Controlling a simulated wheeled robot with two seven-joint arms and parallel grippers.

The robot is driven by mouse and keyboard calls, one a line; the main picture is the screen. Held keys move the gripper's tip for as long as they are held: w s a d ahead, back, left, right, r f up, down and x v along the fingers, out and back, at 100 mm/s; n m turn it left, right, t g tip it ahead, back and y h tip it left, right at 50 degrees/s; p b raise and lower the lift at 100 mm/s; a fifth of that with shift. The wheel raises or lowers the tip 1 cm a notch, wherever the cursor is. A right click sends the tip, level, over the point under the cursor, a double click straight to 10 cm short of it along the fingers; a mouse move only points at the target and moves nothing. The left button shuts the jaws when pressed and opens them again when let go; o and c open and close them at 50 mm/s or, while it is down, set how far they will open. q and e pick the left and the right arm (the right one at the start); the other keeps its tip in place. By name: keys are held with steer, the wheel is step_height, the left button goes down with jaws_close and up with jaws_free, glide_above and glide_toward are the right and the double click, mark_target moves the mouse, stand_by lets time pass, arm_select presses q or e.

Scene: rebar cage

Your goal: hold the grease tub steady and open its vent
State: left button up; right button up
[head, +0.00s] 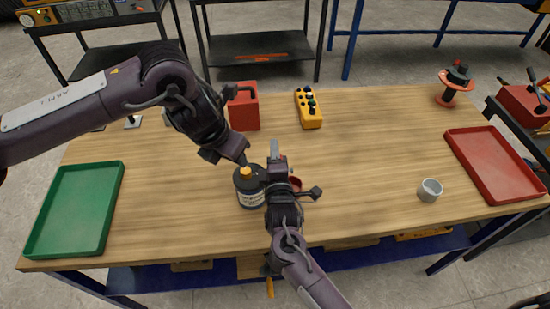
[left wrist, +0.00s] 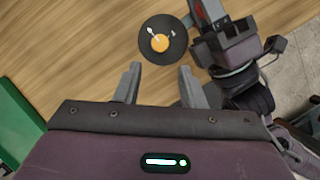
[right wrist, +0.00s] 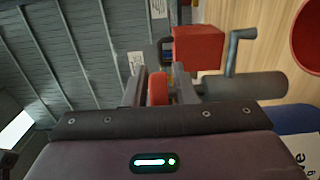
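The grease tub (head: 251,196) is dark with a pale label and a yellow-orange cap. It stands upright on the bench, and its round black top (left wrist: 150,53) with the orange cap shows in the left wrist view. My left gripper (head: 240,158) is open and empty, just behind the tub; its fingers (left wrist: 158,85) point towards it without touching. My right gripper (head: 278,155) is beside the tub's right side. In the right wrist view, its fingers close around a small red rounded piece (right wrist: 158,88); the rest of that piece is hidden. The vent detail is too small to tell.
A red can (head: 243,108) and a yellow control box (head: 308,108) stand behind. A green tray (head: 75,205) lies left, a red tray (head: 492,160) right. The bench's middle right is clear.

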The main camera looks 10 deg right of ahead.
jaws_close()
arm_select(q)
steer(key=shift+c, duration=0.2)
